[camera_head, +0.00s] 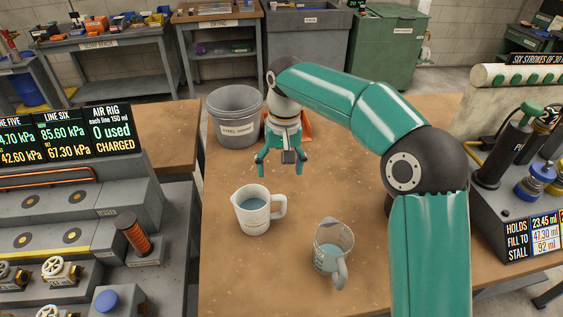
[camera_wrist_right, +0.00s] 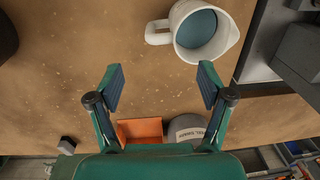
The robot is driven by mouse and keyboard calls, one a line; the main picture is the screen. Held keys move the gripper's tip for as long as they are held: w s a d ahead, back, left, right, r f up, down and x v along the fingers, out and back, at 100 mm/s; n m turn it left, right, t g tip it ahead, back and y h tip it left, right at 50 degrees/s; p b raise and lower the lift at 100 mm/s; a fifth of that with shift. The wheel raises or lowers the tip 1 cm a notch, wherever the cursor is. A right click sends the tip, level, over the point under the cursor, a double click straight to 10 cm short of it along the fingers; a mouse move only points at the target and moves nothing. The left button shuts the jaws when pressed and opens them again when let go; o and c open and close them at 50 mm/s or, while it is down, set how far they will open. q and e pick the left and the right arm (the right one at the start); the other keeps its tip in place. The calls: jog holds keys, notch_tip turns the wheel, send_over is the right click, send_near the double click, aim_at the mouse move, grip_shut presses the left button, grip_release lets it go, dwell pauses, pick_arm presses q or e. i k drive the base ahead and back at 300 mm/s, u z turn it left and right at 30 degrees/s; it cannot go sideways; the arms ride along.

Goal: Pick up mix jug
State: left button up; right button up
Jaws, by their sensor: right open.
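A white jug (camera_head: 256,212) with bluish liquid stands upright on the wooden table, handle to the right. A clear jug (camera_head: 331,252) with bluish liquid stands nearer and to the right, handle towards me. I cannot read on either which is the mix jug. My right gripper (camera_head: 281,168) is open and empty above the table, beyond the white jug and apart from it. In the right wrist view the gripper (camera_wrist_right: 161,85) has its fingers spread over bare table, with the white jug (camera_wrist_right: 205,40) past the fingertips. My left gripper is not in view.
A grey steel swarf bin (camera_head: 236,120) and an orange object (camera_head: 306,127) are behind the gripper. A stepped grey rig (camera_head: 80,225) stands left of the table. A pump panel (camera_head: 495,205) stands at the right. Table around the jugs is clear.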

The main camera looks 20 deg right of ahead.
aim_at(333, 242)
jog(key=k, duration=1)
